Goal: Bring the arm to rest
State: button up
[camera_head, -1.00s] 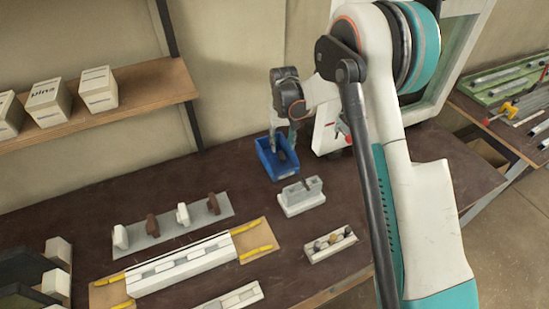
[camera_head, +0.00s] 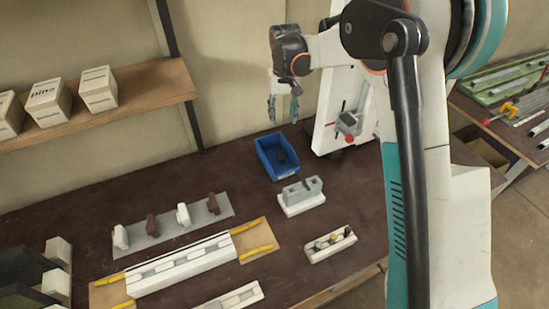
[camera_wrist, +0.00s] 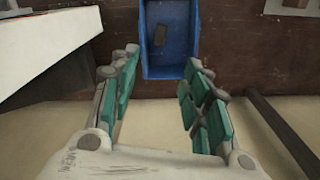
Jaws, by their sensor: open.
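My gripper (camera_head: 283,108) hangs in the air above and behind the blue bin (camera_head: 260,160) in the head view. Its fingers point down and nothing is between them. In the wrist view the green-padded fingers (camera_wrist: 160,100) are spread apart and empty. The blue bin also shows in the wrist view (camera_wrist: 153,62), beyond the fingertips. A dark piece (camera_wrist: 160,35) lies in the bin. My arm reaches in from the right of the head view, and its links cover part of the bench's right side.
On the brown bench (camera_head: 60,215) stand a grey block on a white base (camera_head: 301,196), a long white profile fixture (camera_head: 180,265), a grey strip with several clamp pieces (camera_head: 165,232) and a small parts tray (camera_head: 330,244). A white panel (camera_head: 338,120) stands right of my gripper. A shelf (camera_head: 150,88) holds boxes.

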jog(key=shift+r, duration=0.1)
dwell(0.3)
jog(key=s+d+r+t+b, duration=0.2)
jog(key=s+d+r, duration=0.3)
jog(key=s, duration=0.3)
jog(key=s+d+r+t+b, duration=0.2)
jog(key=s+d+r+b, duration=0.15)
jog(key=s+r, duration=0.4)
jog(key=s+d+f+t+b, duration=0.1)
jog(key=s+d+f, duration=0.2)
jog(key=s, duration=0.6)
jog(key=s+d+f+m+t+b, duration=0.1)
jog(key=s+f, duration=0.4)
jog(key=s, duration=0.5)
jog(key=shift+s+d+f+m+t+b, duration=0.25)
jog(key=shift+d+t+b, duration=0.3)
jog(key=shift+d, duration=0.45)
jog(key=shift+c, duration=0.3)
